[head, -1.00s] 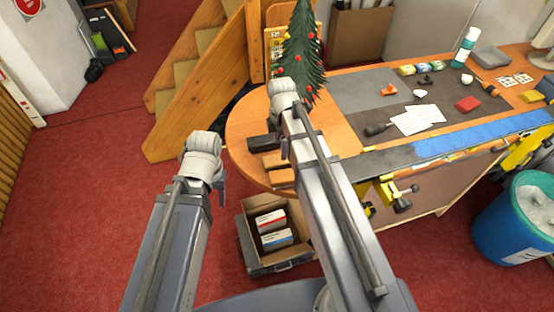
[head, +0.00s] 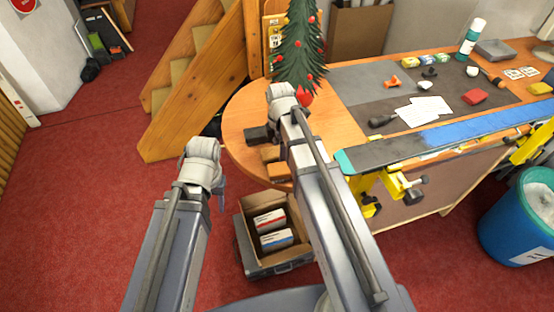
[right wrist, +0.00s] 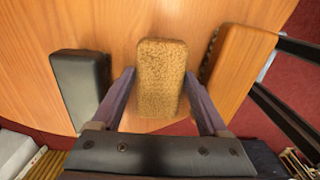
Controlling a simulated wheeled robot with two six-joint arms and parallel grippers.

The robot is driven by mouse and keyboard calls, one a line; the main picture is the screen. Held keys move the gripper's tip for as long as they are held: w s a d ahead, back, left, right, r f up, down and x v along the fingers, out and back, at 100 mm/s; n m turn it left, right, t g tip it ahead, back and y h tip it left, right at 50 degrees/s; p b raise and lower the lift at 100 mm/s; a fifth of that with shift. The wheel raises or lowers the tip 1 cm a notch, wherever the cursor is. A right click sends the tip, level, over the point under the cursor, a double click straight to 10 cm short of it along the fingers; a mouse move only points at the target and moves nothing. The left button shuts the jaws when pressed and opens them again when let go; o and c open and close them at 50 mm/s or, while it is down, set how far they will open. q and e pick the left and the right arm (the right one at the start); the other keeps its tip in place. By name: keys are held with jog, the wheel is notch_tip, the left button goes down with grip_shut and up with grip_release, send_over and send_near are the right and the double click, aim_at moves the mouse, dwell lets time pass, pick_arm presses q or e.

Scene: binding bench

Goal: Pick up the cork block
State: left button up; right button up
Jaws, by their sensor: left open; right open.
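The cork block (right wrist: 160,78) is a speckled tan block with rounded edges on the round wooden table, in the middle of the right wrist view. My right gripper (right wrist: 160,88) is open, with one finger on each side of the block; I cannot tell whether either finger touches it. In the head view the cork block (head: 270,153) is partly hidden by my right arm, and the right jaws are hidden. My left gripper (head: 220,193) hangs over the floor, left of the table, with only part of a finger showing. It is open.
A black block (right wrist: 80,85) lies left of the cork block and an orange wooden block (right wrist: 238,70) right of it, both close to the fingers. A small Christmas tree (head: 299,55) stands behind. An open carton (head: 245,208) is below the table edge.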

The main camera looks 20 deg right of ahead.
jog(key=shift+f, duration=0.15)
jog(key=c, duration=1)
notch_tip(320, 180, up, 10)
jog(key=p, duration=1)
jog(key=o, duration=0.7)
jog(key=c, duration=0.5)
jog(key=shift+c, duration=0.3)
